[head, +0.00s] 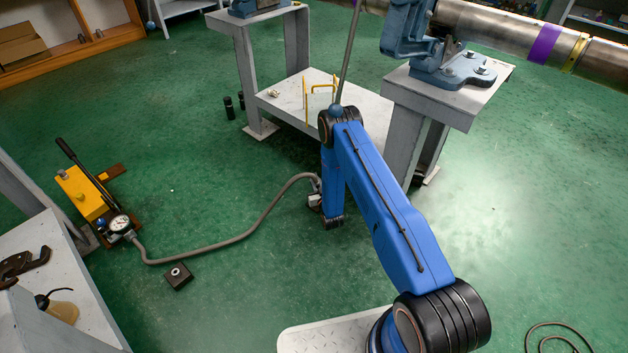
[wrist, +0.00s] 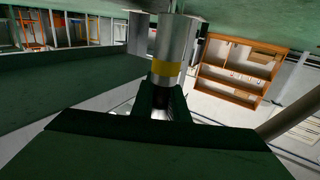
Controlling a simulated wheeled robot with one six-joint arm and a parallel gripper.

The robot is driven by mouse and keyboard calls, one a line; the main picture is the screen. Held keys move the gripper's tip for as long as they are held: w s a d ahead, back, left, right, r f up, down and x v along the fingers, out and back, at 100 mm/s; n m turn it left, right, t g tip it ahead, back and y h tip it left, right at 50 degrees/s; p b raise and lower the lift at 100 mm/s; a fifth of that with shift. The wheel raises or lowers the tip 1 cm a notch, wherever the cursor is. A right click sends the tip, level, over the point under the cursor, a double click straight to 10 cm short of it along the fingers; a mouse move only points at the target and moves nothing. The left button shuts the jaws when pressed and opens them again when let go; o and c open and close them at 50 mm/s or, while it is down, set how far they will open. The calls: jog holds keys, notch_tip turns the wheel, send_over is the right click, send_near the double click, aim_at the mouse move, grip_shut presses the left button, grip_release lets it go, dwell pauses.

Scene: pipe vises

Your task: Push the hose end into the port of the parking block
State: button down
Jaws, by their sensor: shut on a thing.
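The hose (head: 220,250) is grey and runs in a curve over the floor from the gauge on the yellow hand pump (head: 85,195), rising to my gripper (head: 315,201). In the wrist view my gripper (wrist: 165,97) has its dark fingers shut on the hose end (wrist: 172,45), a silver metal fitting with a yellow band. The parking block (head: 179,277), a small dark block with a pale round port on top, sits on the floor left of and nearer than my gripper, well apart from it. The block does not show in the wrist view. My arm partly hides the gripper in the head view.
A grey bench (head: 55,270) with tools stands at the lower left. Grey vise stands (head: 440,95) hold a long pipe (head: 500,30) at the back right. A low shelf (head: 290,100) lies behind my gripper. The green floor around the block is mostly clear.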

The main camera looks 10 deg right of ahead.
jog(key=shift+f, duration=1.6)
dwell(0.7)
jog(key=c, duration=1.6)
grip_release()
jog(key=shift+c, duration=0.2)
jog(key=s+d, duration=0.1)
jog(key=s, duration=1.6)
jog(key=shift+d, duration=0.4)
jog(key=shift+s, duration=0.1)
